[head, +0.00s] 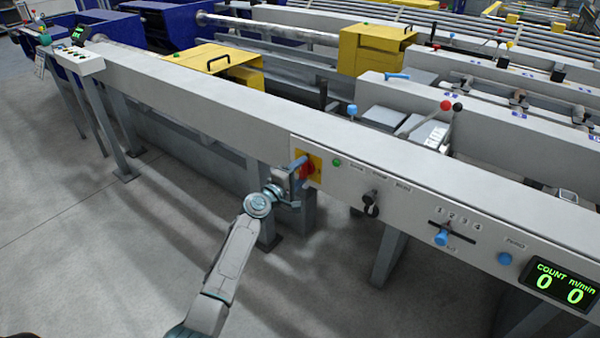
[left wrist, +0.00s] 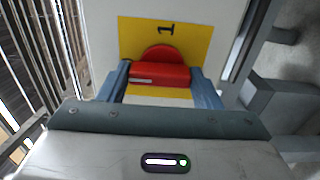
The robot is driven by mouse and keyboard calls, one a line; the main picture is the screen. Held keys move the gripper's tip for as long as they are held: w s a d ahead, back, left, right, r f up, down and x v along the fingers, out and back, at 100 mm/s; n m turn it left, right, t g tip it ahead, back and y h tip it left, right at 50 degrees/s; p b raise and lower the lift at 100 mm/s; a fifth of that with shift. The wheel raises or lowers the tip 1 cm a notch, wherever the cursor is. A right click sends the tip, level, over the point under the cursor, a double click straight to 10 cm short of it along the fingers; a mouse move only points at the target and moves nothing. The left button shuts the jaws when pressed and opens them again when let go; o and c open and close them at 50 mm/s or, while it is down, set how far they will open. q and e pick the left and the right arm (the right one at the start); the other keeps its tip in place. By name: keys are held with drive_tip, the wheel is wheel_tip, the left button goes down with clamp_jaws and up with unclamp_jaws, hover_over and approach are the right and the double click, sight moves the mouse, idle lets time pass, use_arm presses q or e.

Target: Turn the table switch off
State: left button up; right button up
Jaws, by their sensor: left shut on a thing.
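The table switch is a red rotary knob (head: 308,168) on a yellow plate (head: 316,163) at the left end of the control panel in the head view. In the left wrist view the red knob (left wrist: 160,74) has its grip bar lying across the picture, and a "1" shows on the yellow plate (left wrist: 205,30). My left gripper (head: 299,170) is at the knob, with its two blue fingers (left wrist: 160,80) on either end of the bar, shut on it. The finger tips partly hide the knob in the head view. My right gripper is not in view.
Right of the switch, the panel carries a green lamp (head: 337,162), a black selector (head: 370,203), a blue slider (head: 441,237), a blue button (head: 505,259) and a display (head: 560,285) reading 0 and 0. Levers with red and black balls stand behind. The floor in front is clear.

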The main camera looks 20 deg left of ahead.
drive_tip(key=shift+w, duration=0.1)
use_arm(q)
drive_tip(key=o, duration=1)
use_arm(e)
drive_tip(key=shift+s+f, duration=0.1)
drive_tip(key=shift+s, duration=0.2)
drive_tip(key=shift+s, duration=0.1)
use_arm(q)
drive_tip(key=v, duration=1.1)
drive_tip(key=shift+p, duration=0.4)
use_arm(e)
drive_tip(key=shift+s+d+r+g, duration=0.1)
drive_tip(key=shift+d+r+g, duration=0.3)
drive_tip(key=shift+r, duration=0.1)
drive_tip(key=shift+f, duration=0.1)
